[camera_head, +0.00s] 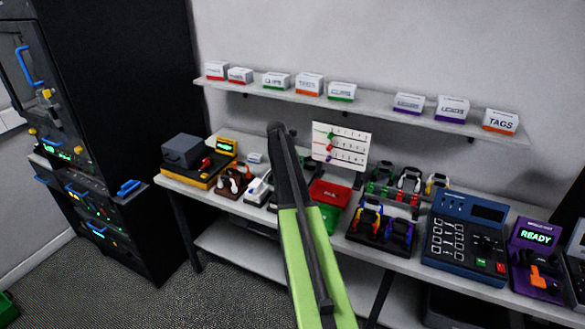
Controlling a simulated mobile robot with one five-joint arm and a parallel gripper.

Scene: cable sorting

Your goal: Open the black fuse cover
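I cannot make out for certain which part is the black fuse cover. A tall black cabinet (125,60) stands at the left, with a dark front door (38,85) carrying a blue handle (25,65). A dark grey box (184,150) on a black and yellow base sits at the bench's left end. My green and black arm reaches up from the bottom centre. Its dark end, my gripper (277,128), is in front of the bench and wall, right of the cabinet. Its fingers cannot be told apart, and no held object shows. The arm hides part of the bench middle.
The bench (225,207) holds cable stands, a red and green bin (328,194), a keypad device (462,238) and a purple "READY" unit (536,250). A wall shelf (380,108) bears labelled boxes. Blue handles (130,187) stick out from the cabinet. Carpet between cabinet and bench is clear.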

